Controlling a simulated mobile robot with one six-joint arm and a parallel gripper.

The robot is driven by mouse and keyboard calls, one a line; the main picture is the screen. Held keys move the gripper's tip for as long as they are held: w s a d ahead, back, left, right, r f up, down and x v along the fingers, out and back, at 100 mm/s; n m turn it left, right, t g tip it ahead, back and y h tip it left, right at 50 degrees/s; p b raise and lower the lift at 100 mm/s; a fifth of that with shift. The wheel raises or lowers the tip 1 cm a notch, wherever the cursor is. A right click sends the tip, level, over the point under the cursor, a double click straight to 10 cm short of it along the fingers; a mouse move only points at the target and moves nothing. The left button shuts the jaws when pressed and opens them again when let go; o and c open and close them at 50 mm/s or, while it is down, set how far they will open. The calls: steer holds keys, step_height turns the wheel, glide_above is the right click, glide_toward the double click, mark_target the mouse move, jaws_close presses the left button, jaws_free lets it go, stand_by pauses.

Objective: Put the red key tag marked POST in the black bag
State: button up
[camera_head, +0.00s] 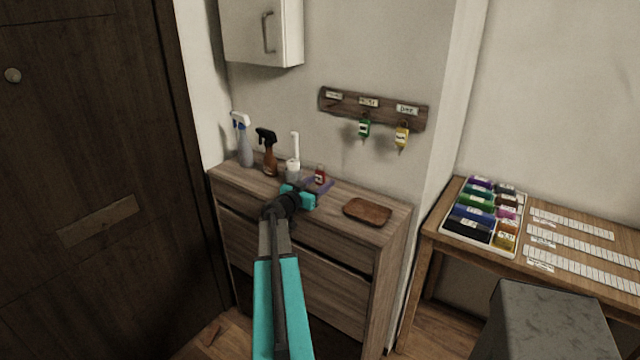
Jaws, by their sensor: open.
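A small red item with a pale label (320,174), which looks like the red key tag, shows on the cabinet top just beyond my gripper (306,186). Its lettering is too small to read. A flat purple thing (327,187) lies beside or under it. My gripper is open, over the cabinet top close to the red item; I cannot tell whether they touch. My arm hides part of the cabinet. I cannot make out a black bag in this view.
Spray bottles (270,154) and a white item (293,170) stand behind my gripper. A brown tray (368,212) lies to the right. A grey block (545,325) stands front right.

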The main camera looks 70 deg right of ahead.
steer(key=shift+r+p, duration=0.2)
steer(key=shift+p, duration=0.1)
steer(key=shift+a+f, duration=0.1)
steer(key=shift+a, duration=0.25)
steer(key=b+v, duration=0.4)
steer(key=v, duration=0.7)
steer(key=shift+w+a, duration=0.1)
steer(key=shift+a, duration=0.05)
